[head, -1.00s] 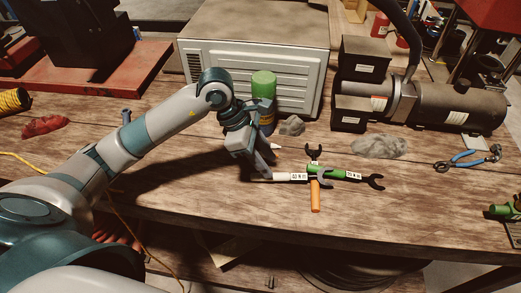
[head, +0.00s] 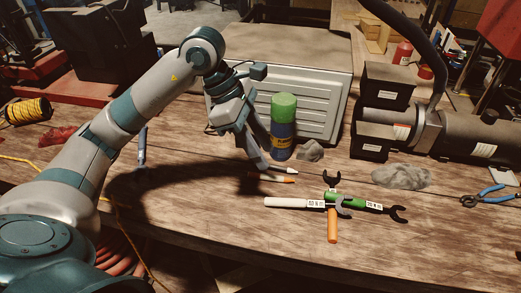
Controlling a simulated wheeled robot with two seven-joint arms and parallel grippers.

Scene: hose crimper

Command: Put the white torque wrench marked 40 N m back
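The wrenches overlap around the white one's label end; the marking is too small to read. My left gripper (head: 260,163) is above the bench, behind and left of the white wrench and apart from it. Its fingers show edge-on, so their opening is unclear. My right gripper is not in view.
A white and an orange-tipped marker (head: 272,179) lie by the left gripper. Behind stand a green-capped blue bottle (head: 283,128), a ribbed metal box (head: 312,104) and a dark motor-like machine (head: 460,128). Grey rags (head: 402,177) and blue pliers (head: 490,196) lie right. The front bench is fairly clear.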

